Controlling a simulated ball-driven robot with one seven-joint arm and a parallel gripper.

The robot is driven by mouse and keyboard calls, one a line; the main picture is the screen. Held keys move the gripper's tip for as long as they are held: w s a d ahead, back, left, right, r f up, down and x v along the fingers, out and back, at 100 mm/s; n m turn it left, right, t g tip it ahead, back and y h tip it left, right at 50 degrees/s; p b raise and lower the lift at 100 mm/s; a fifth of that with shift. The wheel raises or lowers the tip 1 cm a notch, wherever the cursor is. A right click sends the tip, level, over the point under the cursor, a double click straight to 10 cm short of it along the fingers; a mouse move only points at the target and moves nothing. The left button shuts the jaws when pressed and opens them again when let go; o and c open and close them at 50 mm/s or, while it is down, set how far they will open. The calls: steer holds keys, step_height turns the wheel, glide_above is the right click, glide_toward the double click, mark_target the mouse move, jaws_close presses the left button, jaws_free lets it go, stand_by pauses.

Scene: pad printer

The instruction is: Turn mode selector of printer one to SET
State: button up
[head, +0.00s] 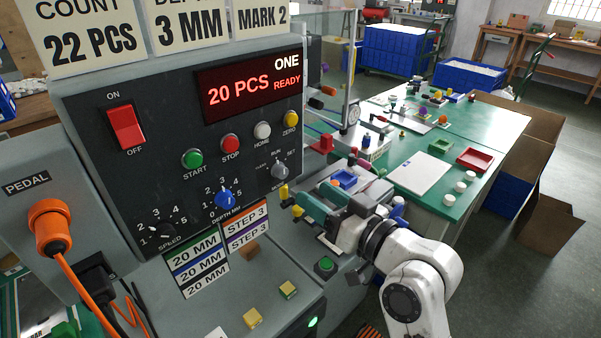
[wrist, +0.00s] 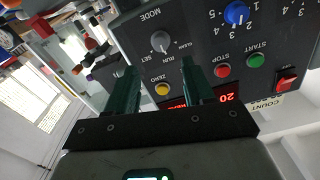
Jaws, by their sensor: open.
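The mode selector (head: 279,170) is a grey round knob at the lower right of printer one's dark control panel (head: 150,180). It also shows in the wrist view (wrist: 160,41), upside down, with CLEAN, RUN and SET around it. Its pointer seems to face RUN. My gripper (head: 291,201) has green fingers and is open and empty, just below and right of the knob in the head view. In the wrist view, my gripper (wrist: 159,66) has its fingers spread either side of the line to the knob, apart from it.
Beside the knob are the blue depth knob (head: 226,199) and the white HOME (head: 262,130) and yellow ZERO (head: 291,118) buttons. The red display (head: 240,90) reads 20 PCS READY. A green-topped table (head: 490,125) with small parts stands to the right.

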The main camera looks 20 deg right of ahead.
mark_target(284, 175)
steer(key=p+x, duration=0.1)
steer(key=x, duration=0.8)
steer(key=shift+f, duration=0.1)
jaws_close()
